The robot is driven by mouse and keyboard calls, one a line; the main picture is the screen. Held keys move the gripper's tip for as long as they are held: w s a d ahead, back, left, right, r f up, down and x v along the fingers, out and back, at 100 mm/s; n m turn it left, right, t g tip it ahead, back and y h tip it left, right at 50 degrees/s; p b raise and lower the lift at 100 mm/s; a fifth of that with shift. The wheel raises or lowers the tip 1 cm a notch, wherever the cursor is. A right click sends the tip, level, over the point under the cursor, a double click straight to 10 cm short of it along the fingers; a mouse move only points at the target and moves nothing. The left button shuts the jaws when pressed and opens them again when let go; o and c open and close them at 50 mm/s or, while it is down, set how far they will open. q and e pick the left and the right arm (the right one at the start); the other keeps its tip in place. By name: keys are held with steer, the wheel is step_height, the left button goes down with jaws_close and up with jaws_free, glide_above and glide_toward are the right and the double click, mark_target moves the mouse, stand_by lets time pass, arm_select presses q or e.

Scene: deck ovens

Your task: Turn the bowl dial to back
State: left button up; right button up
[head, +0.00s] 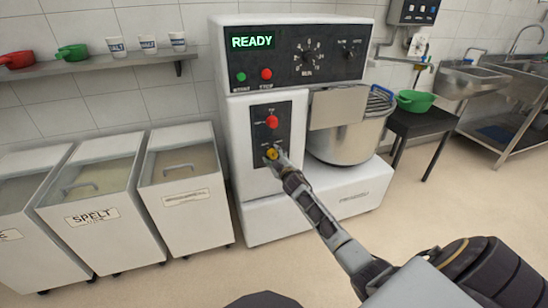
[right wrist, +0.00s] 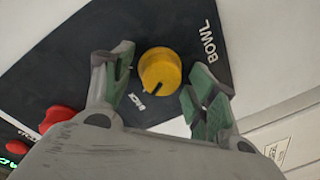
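The bowl dial is a yellow round knob (head: 271,154) low on the mixer's dark front panel (head: 286,139). In the right wrist view the yellow dial (right wrist: 160,68) shows close up beside the word BOWL. Its dark pointer line points down-left at a small white label (right wrist: 137,101) that seems to read BACK. My right gripper (head: 277,157) is at the dial. In the wrist view its green-padded fingers (right wrist: 163,75) stand open on both sides of the dial, with a gap on each side. My left gripper is not in view.
A red knob (head: 272,121) sits above the dial. The mixer (head: 236,105) shows READY on its display (head: 252,42). Its steel bowl (head: 345,143) is right of the panel. Flour bins (head: 187,203) stand at left, and a dark stool (head: 422,121) with a green bowl (head: 415,101) at right.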

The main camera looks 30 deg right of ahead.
steer(key=shift+s+f, duration=0.1)
steer(key=shift+s, duration=0.15)
steer(key=f+v, duration=0.1)
steer(key=v, duration=1)
steer(key=shift+s+r, duration=0.3)
steer(key=shift+r, duration=0.2)
stand_by(0.3)
steer(key=shift+a, duration=0.1)
stand_by(0.6)
